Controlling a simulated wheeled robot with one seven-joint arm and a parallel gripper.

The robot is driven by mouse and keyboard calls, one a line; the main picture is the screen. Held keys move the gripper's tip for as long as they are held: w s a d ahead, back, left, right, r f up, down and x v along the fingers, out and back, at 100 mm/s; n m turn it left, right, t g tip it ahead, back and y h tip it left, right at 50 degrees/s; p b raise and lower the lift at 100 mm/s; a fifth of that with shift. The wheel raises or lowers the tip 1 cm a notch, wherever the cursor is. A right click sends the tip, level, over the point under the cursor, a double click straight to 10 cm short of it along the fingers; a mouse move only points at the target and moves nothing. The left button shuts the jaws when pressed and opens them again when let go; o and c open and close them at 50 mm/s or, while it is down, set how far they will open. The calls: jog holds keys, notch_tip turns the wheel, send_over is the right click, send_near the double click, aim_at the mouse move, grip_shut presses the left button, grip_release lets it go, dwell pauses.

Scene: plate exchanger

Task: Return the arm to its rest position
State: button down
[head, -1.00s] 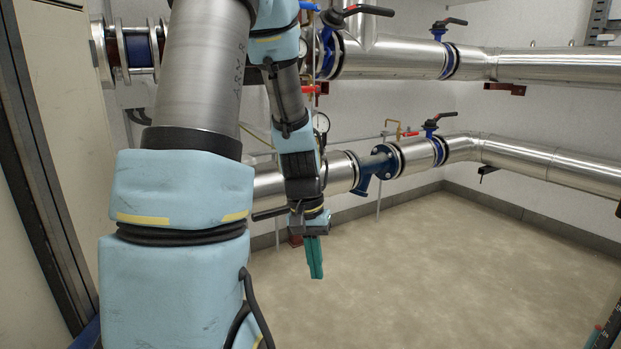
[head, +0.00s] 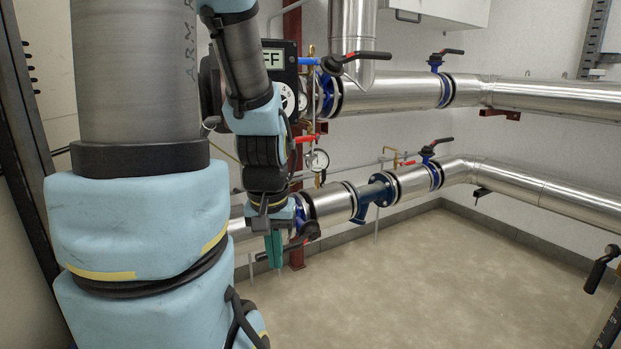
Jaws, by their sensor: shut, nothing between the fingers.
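My gripper (head: 276,262) hangs from my arm left of the middle of the head view, its teal fingers pointing down. The fingers are together and nothing shows between them. It appears in front of the lower pipe and the concrete floor; I cannot tell how far from the pipe it is. My arm's light blue and grey links fill the left of the view and hide part of the pipework.
Silver pipes (head: 557,100) with blue flanges and black-handled valves (head: 437,147) run along the walls. A gauge (head: 319,160) and a dark display box (head: 281,62) sit near my forearm. The floor (head: 440,280) at the lower right is clear. A black handle (head: 602,268) shows at the right edge.

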notch_tip(320, 180, up, 25)
jog(key=p, duration=2.2)
jog(key=shift+f, duration=0.15)
